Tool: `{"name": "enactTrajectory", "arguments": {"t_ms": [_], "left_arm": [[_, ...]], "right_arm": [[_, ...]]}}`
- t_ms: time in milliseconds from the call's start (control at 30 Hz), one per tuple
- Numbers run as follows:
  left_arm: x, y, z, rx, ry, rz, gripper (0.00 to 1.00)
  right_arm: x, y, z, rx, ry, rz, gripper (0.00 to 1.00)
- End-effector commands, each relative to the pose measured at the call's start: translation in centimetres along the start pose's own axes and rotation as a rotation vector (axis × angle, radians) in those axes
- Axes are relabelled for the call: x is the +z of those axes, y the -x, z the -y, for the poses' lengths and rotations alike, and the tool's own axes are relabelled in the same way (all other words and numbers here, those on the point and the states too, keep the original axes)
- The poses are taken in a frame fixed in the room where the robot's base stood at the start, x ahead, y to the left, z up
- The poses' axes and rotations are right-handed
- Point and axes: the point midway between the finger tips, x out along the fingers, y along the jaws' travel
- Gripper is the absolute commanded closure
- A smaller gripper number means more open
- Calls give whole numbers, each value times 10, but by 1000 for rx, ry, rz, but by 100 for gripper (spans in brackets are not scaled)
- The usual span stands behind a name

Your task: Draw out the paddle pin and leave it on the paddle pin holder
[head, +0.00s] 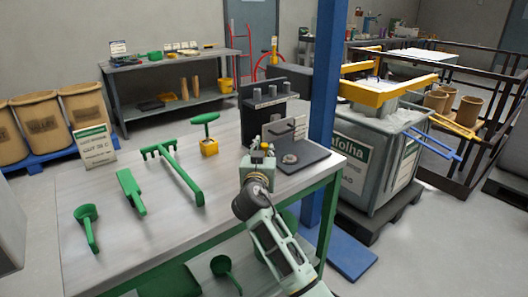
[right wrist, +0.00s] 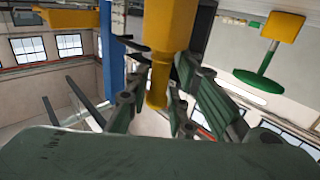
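A yellow pin-like piece (head: 266,147) with a wide body and narrower end stands at my right gripper (head: 260,160); I take it as the paddle pin, though no label shows. In the right wrist view the yellow piece (right wrist: 158,80) sits between the fingers of the right gripper (right wrist: 155,105), which look spread on either side of it. Contact is not clear. The dark fixture (head: 250,118) with several grey pegs stands just behind, with a round disc (head: 289,158) on its base plate. Which part is the paddle pin holder is not clear. My left gripper is out of view.
A yellow block (head: 209,148) with a green T-handled tool (head: 205,118) stands left of the fixture. Green tools, including a rake (head: 180,172) and a scoop (head: 130,190), lie on the bench (head: 150,225). A blue post (head: 325,90) rises close to the fixture's right.

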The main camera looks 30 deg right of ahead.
Motion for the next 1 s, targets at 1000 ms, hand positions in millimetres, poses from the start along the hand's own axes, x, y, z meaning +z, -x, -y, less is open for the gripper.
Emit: {"name": "enactTrajectory", "arguments": {"t_ms": [1000], "left_arm": [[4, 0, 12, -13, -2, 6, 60]], "right_arm": [[1, 70, 1, -2, -1, 2, 63]]}}
